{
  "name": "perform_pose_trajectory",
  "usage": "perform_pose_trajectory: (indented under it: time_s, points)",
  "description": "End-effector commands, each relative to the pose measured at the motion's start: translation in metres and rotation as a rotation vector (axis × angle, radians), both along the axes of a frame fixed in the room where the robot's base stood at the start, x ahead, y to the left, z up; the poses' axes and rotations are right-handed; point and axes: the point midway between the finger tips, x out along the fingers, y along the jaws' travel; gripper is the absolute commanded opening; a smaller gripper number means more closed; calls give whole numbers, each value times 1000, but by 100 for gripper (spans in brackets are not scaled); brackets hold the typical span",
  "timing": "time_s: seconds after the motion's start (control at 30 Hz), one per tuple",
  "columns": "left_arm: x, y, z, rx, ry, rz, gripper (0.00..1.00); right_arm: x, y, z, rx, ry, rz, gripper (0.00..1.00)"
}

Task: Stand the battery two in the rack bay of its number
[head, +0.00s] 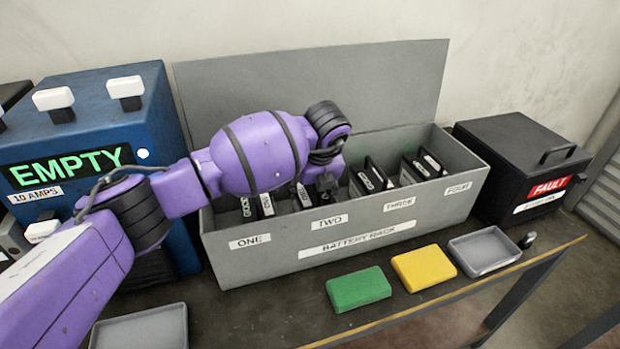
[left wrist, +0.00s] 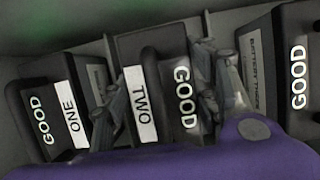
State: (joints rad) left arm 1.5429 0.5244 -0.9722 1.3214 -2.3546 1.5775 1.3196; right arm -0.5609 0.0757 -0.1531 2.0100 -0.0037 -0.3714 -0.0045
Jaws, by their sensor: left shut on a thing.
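The battery rack (head: 350,255) is a long grey box with bay labels ONE, TWO, THREE and FOUR along its front. My left gripper (head: 327,182) reaches down into it behind the TWO label. In the left wrist view its fingers are shut on battery two (left wrist: 142,105), a black block marked TWO and GOOD. Battery two looks upright between battery one (left wrist: 72,115) on the left and battery three (left wrist: 268,65) on the right. The head view partly hides battery two behind the gripper, so its base and whether it touches the rack floor cannot be seen. My right gripper is out of view.
A blue charger (head: 90,100) reading EMPTY stands at the left. A black FAULT box (head: 520,150) stands right of the rack. A green block (head: 358,289), a yellow block (head: 423,268) and a grey tray (head: 485,250) lie in front. The rack's raised lid (head: 310,95) stands behind.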

Motion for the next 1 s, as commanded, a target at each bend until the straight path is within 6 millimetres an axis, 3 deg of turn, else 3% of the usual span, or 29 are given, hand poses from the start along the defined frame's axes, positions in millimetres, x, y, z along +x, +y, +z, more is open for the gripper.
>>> perform_pose_trajectory:
  time_s: [0.03, 0.37, 0.4, 0.5, 0.83, 1.0]
  points:
    - [3, -2, 7, -5, -12, -1, 0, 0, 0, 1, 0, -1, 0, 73]
    - [3, -1, 4, -4, -11, -1, 0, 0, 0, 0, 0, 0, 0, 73]
    - [1, 0, -1, -1, -2, -1, 58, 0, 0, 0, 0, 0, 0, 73]
    - [1, 0, -1, -1, -2, -1, 71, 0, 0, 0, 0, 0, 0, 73]
    - [1, 0, -1, -1, -2, -1, 73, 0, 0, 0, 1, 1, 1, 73]
    - [-3, -2, 14, -2, -5, -2, 73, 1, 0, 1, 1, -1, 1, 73]
